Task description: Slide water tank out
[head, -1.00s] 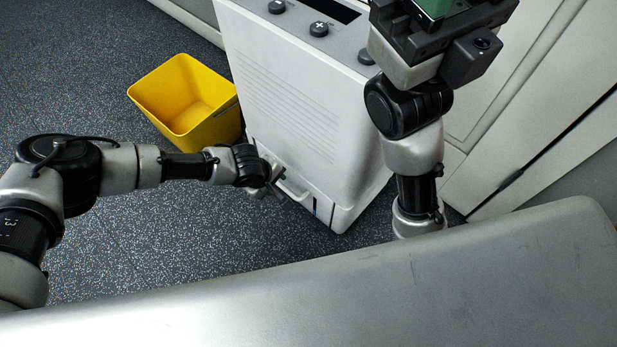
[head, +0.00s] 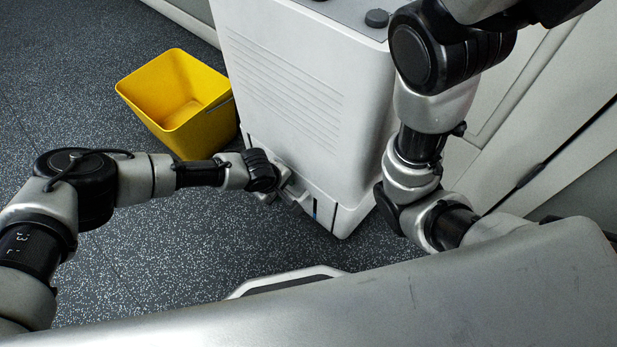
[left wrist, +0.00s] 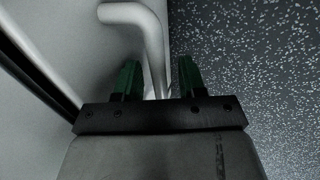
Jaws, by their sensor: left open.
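The white machine (head: 300,100) stands on the floor with its water tank (head: 324,211) low in its front. A pale bar handle (head: 297,196) juts from the tank's front, and it also shows in the left wrist view (left wrist: 145,22). My left gripper (head: 284,190) is at this handle. In the left wrist view its two green-padded fingers (left wrist: 158,80) are apart, with the handle bar running down between them. Whether either finger touches the bar I cannot tell. My left wrist hides part of the tank front. My right arm rises at the right; its gripper is outside the frame.
A yellow open bin (head: 180,103) stands on the speckled dark floor (head: 170,245), left of the machine and behind my left arm. White panelling (head: 545,90) runs along the right. The floor in front of the machine is clear.

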